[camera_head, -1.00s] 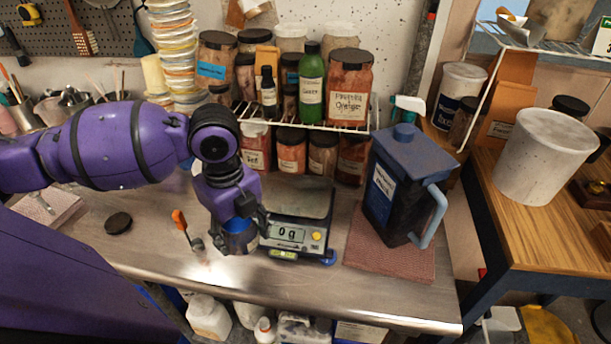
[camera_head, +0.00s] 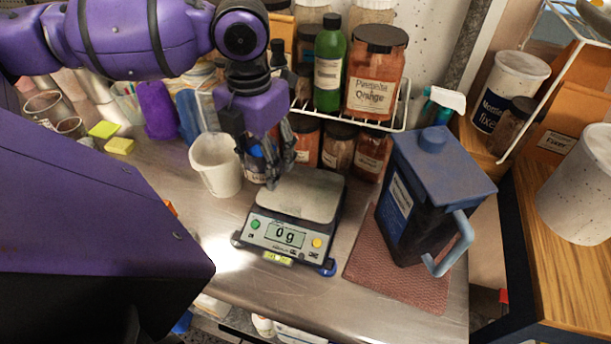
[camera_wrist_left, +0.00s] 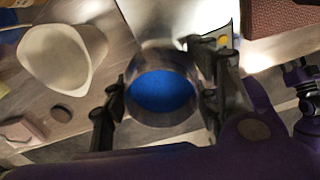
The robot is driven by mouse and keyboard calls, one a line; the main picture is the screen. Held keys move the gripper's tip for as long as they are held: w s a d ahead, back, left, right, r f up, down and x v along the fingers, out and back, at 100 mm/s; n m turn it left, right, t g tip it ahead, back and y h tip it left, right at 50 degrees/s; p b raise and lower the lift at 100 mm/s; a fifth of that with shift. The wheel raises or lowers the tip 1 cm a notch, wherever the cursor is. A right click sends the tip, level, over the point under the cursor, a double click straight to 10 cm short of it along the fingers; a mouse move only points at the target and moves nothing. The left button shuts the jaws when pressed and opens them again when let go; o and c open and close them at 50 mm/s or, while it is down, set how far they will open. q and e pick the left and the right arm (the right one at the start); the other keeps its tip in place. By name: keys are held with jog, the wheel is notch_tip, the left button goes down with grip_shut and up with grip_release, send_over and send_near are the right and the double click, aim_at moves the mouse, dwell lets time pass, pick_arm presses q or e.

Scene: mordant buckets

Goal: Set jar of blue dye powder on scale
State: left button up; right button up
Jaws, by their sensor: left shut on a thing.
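The jar of blue dye powder (camera_wrist_left: 161,92) shows from above in the left wrist view, open-topped with bright blue powder inside. My left gripper (camera_wrist_left: 165,100) is shut on it, one finger at each side. In the head view my left gripper (camera_head: 270,165) points down at the scale's back left, and the jar (camera_head: 255,168) is mostly hidden behind the fingers. The scale (camera_head: 292,215) stands on the steel bench, its display reads 0 g, and its pan (camera_head: 305,194) is bare. I cannot tell the exact gap between jar and pan. My right gripper is not in view.
A white beaker (camera_head: 216,165) stands just left of the jar. A dark blue lidded pitcher (camera_head: 425,195) stands on a red mat (camera_head: 395,280) right of the scale. A wire shelf (camera_head: 400,115) with jars and a green bottle (camera_head: 328,65) is behind. The bench front is clear.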

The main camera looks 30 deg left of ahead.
pick_arm(q)
send_near(300, 189)
jog(key=shift+s+a+f+b, duration=0.25)
jog(key=shift+s+f+b, duration=0.1)
jog(key=shift+s+f, duration=0.3)
jog(key=shift+w+d+f, duration=0.15)
jog(key=shift+w+f, duration=0.15)
jog(key=shift+f, duration=0.1)
jog(key=shift+w+f, duration=0.15)
jog(key=shift+f, duration=0.1)
jog(key=f, duration=0.3)
jog(key=shift+w+d+f, duration=0.15)
jog(key=shift+w+d, duration=0.05)
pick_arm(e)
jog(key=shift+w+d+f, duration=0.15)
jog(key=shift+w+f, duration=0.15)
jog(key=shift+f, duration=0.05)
pick_arm(q)
jog(key=shift+f, duration=0.15)
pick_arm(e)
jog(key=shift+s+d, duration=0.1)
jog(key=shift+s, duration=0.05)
pick_arm(q)
jog(key=o, duration=1.3)
jog(key=shift+f, duration=0.1)
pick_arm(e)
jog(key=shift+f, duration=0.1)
